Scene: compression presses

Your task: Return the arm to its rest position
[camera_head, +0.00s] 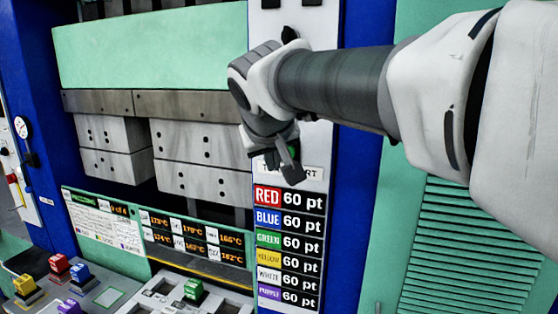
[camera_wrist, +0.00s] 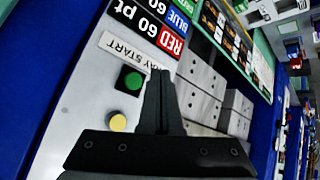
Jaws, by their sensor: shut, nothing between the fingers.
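My arm reaches in from the right in the head view, bent at the wrist, in front of the press's white control strip. My gripper (camera_head: 294,178) hangs down just above the coloured label list and partly covers a sign ending in "RT". In the wrist view my gripper (camera_wrist: 161,75) is shut, its two dark fingers together with nothing between them. A green button (camera_wrist: 130,80) and a yellow button (camera_wrist: 117,122) show to the left of the fingers on the white panel. I cannot tell the exact gap between fingertips and panel.
The press's grey metal blocks (camera_head: 205,145) stand left of my gripper. Below is a display panel (camera_head: 190,240). Small coloured blocks, including a green one (camera_head: 193,289) and a red one (camera_head: 59,264), sit at the lower left. A green louvred panel (camera_head: 470,250) is at the right.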

